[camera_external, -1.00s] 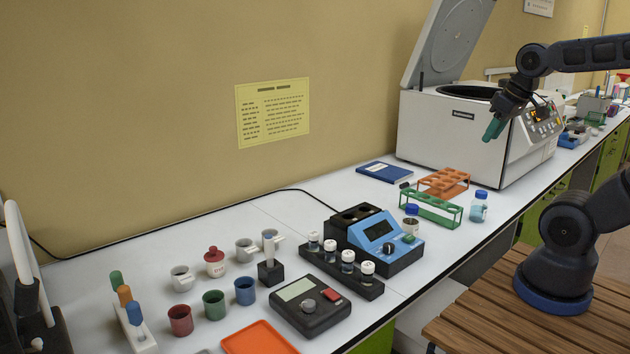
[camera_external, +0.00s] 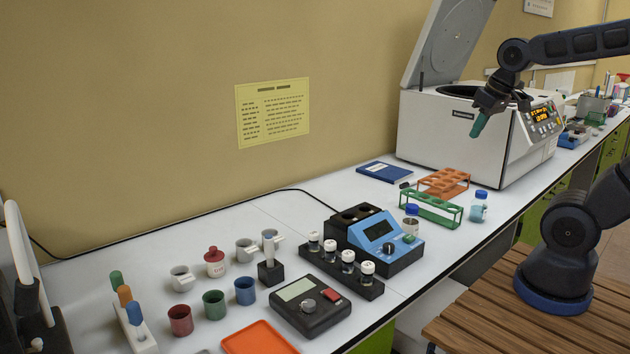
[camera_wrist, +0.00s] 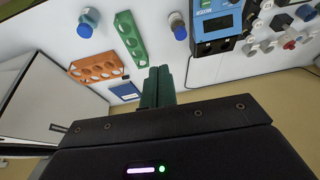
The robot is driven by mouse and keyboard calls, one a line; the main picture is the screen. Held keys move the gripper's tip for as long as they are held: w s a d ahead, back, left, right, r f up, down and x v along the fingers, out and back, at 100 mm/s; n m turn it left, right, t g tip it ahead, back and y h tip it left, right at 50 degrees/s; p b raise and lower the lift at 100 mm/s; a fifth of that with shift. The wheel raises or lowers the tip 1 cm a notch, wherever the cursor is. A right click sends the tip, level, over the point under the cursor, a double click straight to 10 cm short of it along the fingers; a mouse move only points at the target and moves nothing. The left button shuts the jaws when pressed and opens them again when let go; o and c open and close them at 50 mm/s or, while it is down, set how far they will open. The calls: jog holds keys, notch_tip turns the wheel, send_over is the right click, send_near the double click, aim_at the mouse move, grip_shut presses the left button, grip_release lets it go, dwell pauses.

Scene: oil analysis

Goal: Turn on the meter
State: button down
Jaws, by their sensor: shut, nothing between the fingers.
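Two devices could be the meter. One is a blue and black unit (camera_external: 377,232) with a dark display, a round knob and a small green button; its display looks blank. It also shows at the top of the wrist view (camera_wrist: 216,28). The other is a black box (camera_external: 310,305) with a pale blank screen, a grey dial and a red switch, nearer the front. My gripper (camera_external: 477,126), with green fingers, hangs in front of the centrifuge, high above the bench and well right of both devices. Its fingers (camera_wrist: 157,86) are together and empty.
The open-lidded centrifuge (camera_external: 455,140) stands behind my gripper. An orange rack (camera_external: 443,182), a green rack (camera_external: 430,208) and blue-capped bottles (camera_external: 479,207) lie between it and the blue unit. Capped vials in a black holder (camera_external: 345,272) stand between the two devices. Several cups are farther left.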

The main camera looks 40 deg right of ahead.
jog(key=w+a+g, duration=0.1)
jog(key=w+a, duration=0.6)
jog(key=a, duration=0.3)
jog(key=g, duration=0.2)
send_over(328, 290)
jog(key=s, duration=0.3)
notch_tip(328, 290, down, 14)
jog(key=shift+w+r, duration=0.2)
jog(key=shift+w, duration=0.05)
jog(key=shift+f, duration=0.1)
jog(key=f, duration=0.4)
jog(key=w+f, duration=0.1)
jog(key=f, duration=0.4)
jog(key=w+f, duration=0.1)
jog(key=f, duration=0.3)
jog(key=shift+f, duration=0.35)
jog(key=shift+f, duration=0.1)
